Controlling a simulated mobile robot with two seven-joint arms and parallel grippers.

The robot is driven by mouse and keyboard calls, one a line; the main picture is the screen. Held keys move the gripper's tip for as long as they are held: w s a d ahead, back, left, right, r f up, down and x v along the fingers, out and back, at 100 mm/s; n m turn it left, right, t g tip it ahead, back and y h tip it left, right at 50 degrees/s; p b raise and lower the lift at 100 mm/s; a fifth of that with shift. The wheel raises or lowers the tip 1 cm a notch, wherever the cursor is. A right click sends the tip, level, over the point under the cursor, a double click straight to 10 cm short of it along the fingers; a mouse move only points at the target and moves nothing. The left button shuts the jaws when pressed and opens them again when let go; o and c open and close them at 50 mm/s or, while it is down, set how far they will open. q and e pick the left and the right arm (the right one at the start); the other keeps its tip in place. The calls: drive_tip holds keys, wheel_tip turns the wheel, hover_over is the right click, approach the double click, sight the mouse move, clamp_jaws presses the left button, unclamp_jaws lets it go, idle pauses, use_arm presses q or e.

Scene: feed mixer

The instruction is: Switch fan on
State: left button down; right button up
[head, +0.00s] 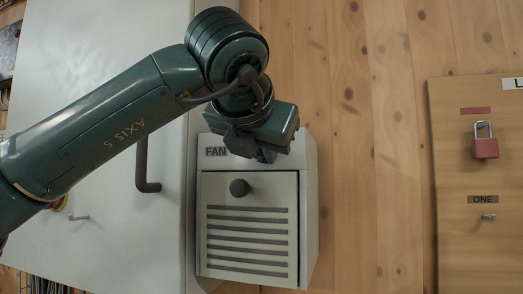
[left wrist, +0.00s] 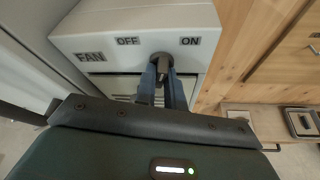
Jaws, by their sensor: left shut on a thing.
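The fan box (head: 308,208) is a light grey unit marked FAN, with a slotted front panel and a round dark knob on that panel in the head view. The gripper hides the switch in the head view.
A light cabinet door with a dark handle (head: 142,165) stands left of the fan box. A wooden board (head: 455,245) with a red padlock (head: 485,147) and a small hook is at the right. Bare wood planks lie between.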

use_arm(q)
drive_tip(key=shift+m+t+y+b, duration=0.35)
drive_tip(key=shift+m+y, duration=0.35)
drive_tip(key=shift+m, duration=0.4)
use_arm(e)
drive_tip(key=shift+w+a+r, duration=0.1)
drive_tip(key=shift+a+r, duration=0.05)
use_arm(q)
drive_tip(key=c, duration=1.5)
unclamp_jaws()
drive_tip(key=shift+s, duration=0.15)
